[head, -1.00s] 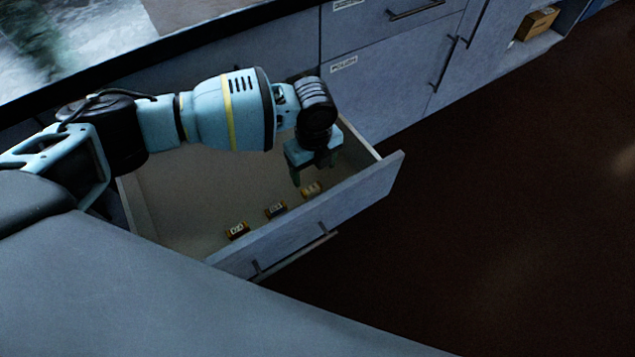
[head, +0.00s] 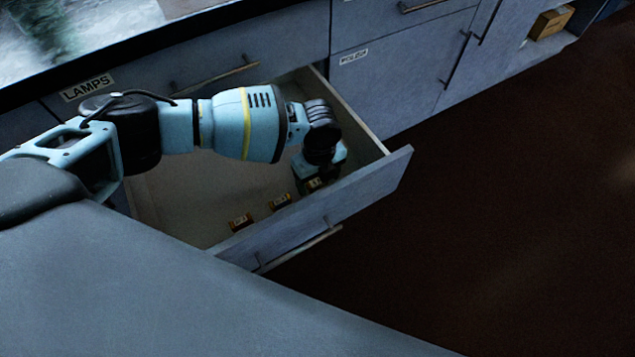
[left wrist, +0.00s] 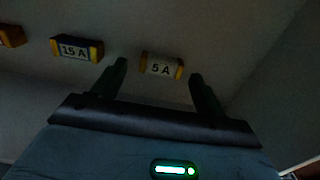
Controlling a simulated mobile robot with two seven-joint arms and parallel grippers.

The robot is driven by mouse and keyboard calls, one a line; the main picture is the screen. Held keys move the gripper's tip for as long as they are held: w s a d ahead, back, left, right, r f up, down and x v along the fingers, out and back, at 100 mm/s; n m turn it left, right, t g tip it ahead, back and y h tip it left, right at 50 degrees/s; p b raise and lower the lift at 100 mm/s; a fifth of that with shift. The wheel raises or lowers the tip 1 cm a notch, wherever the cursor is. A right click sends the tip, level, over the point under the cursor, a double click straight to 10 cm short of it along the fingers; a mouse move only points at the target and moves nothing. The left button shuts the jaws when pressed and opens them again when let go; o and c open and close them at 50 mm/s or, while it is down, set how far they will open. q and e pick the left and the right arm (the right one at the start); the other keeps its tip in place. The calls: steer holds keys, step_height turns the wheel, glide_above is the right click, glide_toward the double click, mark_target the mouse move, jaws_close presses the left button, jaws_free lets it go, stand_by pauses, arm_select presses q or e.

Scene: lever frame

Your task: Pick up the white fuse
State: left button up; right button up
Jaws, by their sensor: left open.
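Several fuses with yellow end caps lie in a row in the open drawer. The rightmost, marked 5 A, has the palest, whitish body, so I take it as the white fuse (head: 315,184); it also shows in the left wrist view (left wrist: 161,67). The middle one is a dark fuse marked 15 A (left wrist: 76,49). My left gripper (left wrist: 159,72) points down into the drawer, open, its fingers on either side of the 5 A fuse in that view. I cannot tell whether they touch it. My right gripper is not in view.
The drawer (head: 352,199) stands pulled out, its front panel close beside my left gripper. Another fuse (head: 240,222) lies at the row's left end. A grey surface (head: 200,290) fills the lower left. A cardboard box (head: 551,22) sits on a shelf at upper right.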

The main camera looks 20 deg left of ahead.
mark_target(319, 183)
arm_select(q)
steer(key=shift+f, duration=0.4)
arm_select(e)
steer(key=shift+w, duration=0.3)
arm_select(q)
steer(key=c, duration=1)
steer(key=shift+r, duration=0.2)
steer(key=shift+c, duration=0.2)
step_height(319, 183, up, 8)
steer(key=shift+r+p, duration=0.1)
steer(key=shift+p, duration=0.85)
steer(key=shift+r, duration=0.7)
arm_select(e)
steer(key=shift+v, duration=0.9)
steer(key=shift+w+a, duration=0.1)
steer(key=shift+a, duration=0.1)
